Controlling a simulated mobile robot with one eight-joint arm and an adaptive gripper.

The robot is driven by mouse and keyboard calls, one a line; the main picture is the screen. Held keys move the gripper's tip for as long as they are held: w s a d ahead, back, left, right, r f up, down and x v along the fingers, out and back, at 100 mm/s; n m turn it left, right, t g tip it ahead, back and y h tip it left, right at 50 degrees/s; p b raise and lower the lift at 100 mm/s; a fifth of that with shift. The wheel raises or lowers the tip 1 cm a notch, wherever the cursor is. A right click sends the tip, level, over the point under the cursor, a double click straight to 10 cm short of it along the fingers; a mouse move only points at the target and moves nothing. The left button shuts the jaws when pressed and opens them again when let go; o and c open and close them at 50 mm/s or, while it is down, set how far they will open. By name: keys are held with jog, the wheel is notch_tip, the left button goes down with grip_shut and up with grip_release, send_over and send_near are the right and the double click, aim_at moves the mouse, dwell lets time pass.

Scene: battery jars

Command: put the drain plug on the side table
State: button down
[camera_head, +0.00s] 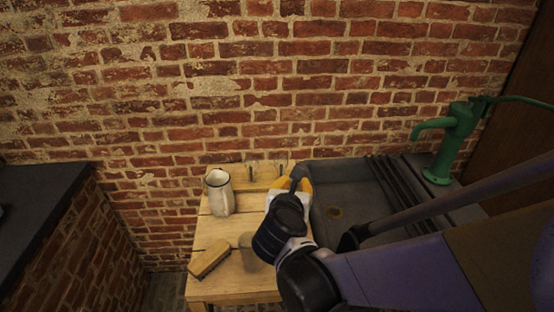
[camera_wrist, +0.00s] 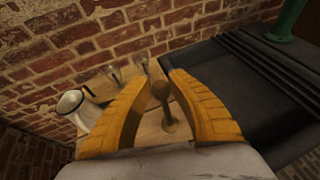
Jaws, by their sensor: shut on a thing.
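My gripper (camera_head: 289,184) is above the right part of the wooden side table (camera_head: 210,232), near the sink's left edge. Its yellow fingers also show in the wrist view (camera_wrist: 156,82), where they are shut on a brown wooden piece with a round knob and a stem, which I take to be the drain plug (camera_wrist: 160,90). The plug is seen against the table top; I cannot tell whether it touches it. In the head view my gripper and arm hide the plug.
A whitish jug (camera_head: 219,194) stands at the table's back left, a brush (camera_head: 208,259) at the front left. The dark sink (camera_head: 355,190) and green pump (camera_head: 451,142) are right.

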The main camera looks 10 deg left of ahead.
jog(key=s+a+f+b, duration=0.1)
jog(key=a+f+b, duration=0.3)
jog(key=a+f, duration=0.4)
jog(key=shift+a+f+b, duration=0.2)
jog(key=shift+f+b, duration=0.2)
jog(key=shift+f, duration=0.15)
jog(key=shift+s, duration=0.1)
jog(key=c, duration=1.6)
grip_release()
jog(key=shift+f, duration=0.15)
jog(key=o, duration=0.3)
